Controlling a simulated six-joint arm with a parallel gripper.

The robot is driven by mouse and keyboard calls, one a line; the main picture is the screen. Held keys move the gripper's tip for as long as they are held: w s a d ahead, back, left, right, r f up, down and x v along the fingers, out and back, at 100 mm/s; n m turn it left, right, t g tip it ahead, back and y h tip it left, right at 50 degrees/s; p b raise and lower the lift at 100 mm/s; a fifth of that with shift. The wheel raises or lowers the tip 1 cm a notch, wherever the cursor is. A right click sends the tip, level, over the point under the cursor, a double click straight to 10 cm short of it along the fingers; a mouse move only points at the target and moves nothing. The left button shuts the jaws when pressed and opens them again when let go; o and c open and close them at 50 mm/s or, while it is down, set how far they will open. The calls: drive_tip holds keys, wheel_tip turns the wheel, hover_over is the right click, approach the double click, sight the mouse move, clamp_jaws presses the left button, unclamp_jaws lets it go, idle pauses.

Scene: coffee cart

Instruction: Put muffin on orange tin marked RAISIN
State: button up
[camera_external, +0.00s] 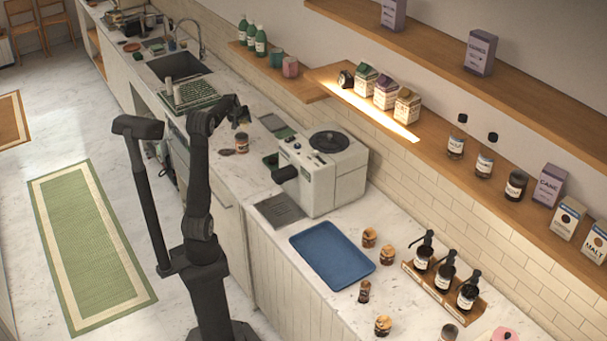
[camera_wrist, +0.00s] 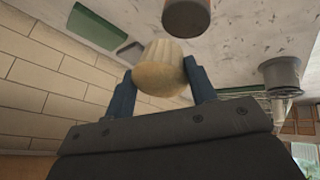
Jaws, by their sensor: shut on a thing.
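The muffin (camera_wrist: 160,60), with a pale pleated wrapper and a tan top, is between the two blue fingers of my gripper (camera_wrist: 158,84) in the wrist view. My gripper is shut on it and holds it above the counter. An orange-brown tin (camera_wrist: 187,17) shows at the top of the wrist view, cut by the frame edge, apart from the muffin. In the external view my gripper (camera_external: 240,117) hangs over the counter just above a small orange-brown tin (camera_external: 242,143). I cannot make out the muffin there, and no RAISIN marking is readable in either view.
A dark round item (camera_external: 227,152) lies beside the tin. A grey cup (camera_wrist: 277,75) stands right in the wrist view. A wall shelf (camera_external: 430,130) runs behind.

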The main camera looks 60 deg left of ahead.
drive_tip(key=a+f, duration=0.1)
drive_tip(key=a, duration=0.1)
drive_tip(key=shift+s+a+f, duration=0.35)
drive_tip(key=shift+a, duration=0.05)
drive_tip(key=shift+f, duration=2)
drive_tip(key=shift+f, duration=0.1)
drive_tip(key=o, duration=1)
drive_tip(key=shift+c, duration=0.2)
drive_tip(key=shift+r, duration=0.2)
drive_tip(key=v, duration=1.2)
drive_tip(key=shift+f, duration=0.15)
